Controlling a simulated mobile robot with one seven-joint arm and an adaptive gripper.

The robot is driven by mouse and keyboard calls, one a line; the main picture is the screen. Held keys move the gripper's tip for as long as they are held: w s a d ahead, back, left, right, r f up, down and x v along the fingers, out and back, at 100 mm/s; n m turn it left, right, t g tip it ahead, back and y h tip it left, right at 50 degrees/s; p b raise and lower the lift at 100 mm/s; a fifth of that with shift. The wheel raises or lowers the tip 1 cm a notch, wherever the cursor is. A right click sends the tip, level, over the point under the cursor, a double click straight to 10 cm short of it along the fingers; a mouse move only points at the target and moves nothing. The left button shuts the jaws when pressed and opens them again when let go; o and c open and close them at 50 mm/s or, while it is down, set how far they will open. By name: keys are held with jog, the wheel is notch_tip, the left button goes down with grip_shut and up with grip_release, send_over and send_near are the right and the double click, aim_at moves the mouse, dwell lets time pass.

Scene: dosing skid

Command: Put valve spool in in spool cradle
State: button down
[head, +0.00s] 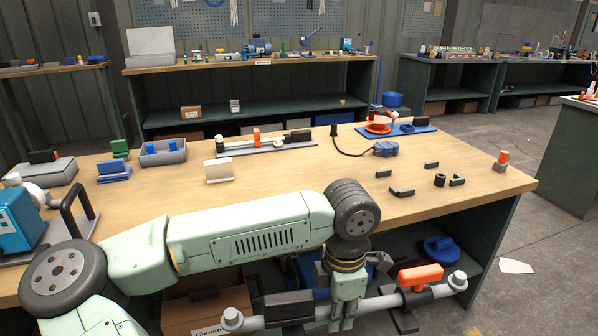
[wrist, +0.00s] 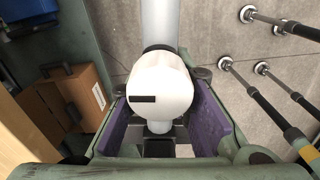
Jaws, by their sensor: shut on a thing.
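The valve spool appears to be the long grey pipe (head: 380,303) with end flanges, an orange lever and a black sleeve. My gripper (head: 346,314) is shut around its middle and holds it in front of the table edge, roughly level and slightly higher at the right end. In the wrist view, the white rounded valve body (wrist: 160,85) with a dark slot sits between the purple pads of my gripper (wrist: 162,120). I cannot tell for sure which thing is the spool cradle; several black brackets (head: 403,191) stand on the table's right part.
A long grey base (head: 245,150) with fittings lies at the table's back. A cardboard box (wrist: 70,95) is below.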

jog(key=w+a+f+m, duration=0.1)
jog(key=w+f+m, duration=0.45)
jog(key=f, duration=0.45)
jog(key=w+a+f+m, duration=0.2)
jog(key=w+f+m, duration=0.4)
jog(key=f, duration=0.4)
jog(key=s+a+f+m, duration=0.2)
jog(key=f+m, duration=0.2)
jog(key=f, duration=0.5)
jog(key=s+a+f+m, duration=0.2)
jog(key=f+m, duration=0.3)
jog(key=f, duration=0.4)
jog(key=shift+n, duration=0.25)
jog(key=r, duration=0.5)
jog(key=shift+s, duration=0.3)
